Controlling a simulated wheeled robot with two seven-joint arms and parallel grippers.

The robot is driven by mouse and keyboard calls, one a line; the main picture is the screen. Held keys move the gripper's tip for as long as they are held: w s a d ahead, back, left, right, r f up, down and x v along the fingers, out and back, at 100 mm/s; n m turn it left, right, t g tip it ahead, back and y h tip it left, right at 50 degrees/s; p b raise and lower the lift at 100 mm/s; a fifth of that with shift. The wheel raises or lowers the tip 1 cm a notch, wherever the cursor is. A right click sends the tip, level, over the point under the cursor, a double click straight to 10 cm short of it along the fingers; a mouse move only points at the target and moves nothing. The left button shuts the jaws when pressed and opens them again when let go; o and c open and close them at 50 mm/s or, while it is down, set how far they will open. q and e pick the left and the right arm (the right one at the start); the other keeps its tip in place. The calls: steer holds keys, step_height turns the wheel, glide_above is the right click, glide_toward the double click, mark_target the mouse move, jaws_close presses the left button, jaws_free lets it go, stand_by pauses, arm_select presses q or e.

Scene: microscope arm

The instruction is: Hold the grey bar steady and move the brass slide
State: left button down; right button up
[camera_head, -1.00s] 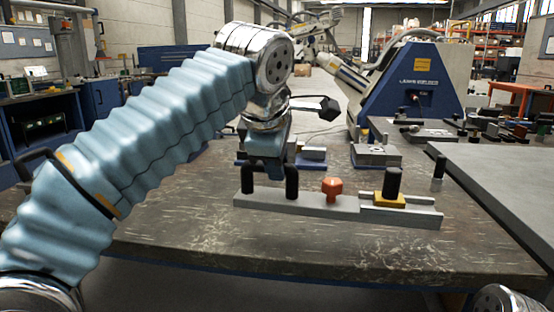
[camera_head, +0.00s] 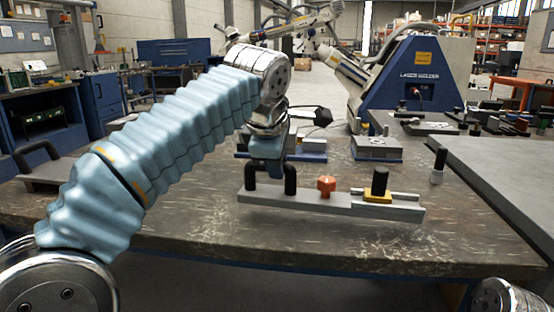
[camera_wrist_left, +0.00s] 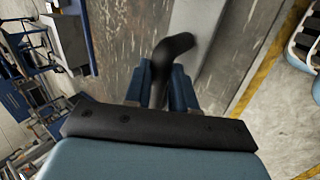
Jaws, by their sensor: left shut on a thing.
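The grey bar (camera_head: 305,202) lies on the workbench, with a black bridge handle near its left end. An orange knob (camera_head: 326,186) stands near its middle. The brass slide (camera_head: 377,197), topped by a black post (camera_head: 380,181), sits in the channel on the bar's right part. My left gripper (camera_head: 268,172) is over the black handle and shut on it. In the left wrist view the black handle (camera_wrist_left: 170,48) shows at the fingers (camera_wrist_left: 162,88), with part of the grey bar (camera_wrist_left: 203,35) beyond. My right gripper is not in view.
The workbench (camera_head: 330,240) is bare in front of the bar. Behind it stand a grey block on a blue base (camera_head: 375,148) and the blue laser welder (camera_head: 420,85). A raised grey plate (camera_head: 500,165) is at right. A black-handled plate (camera_head: 45,172) lies at far left.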

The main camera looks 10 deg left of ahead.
arm_select(q)
steer(key=shift+w+a+f, duration=0.2)
steer(key=shift+w+f, duration=0.7)
steer(key=shift+w, duration=0.2)
steer(key=shift+w+a+f, duration=0.15)
steer(key=shift+w+f, duration=0.75)
steer(key=shift+w, duration=0.2)
steer(key=shift+f+b, duration=0.45)
steer(key=shift+f, duration=0.1)
stand_by(0.3)
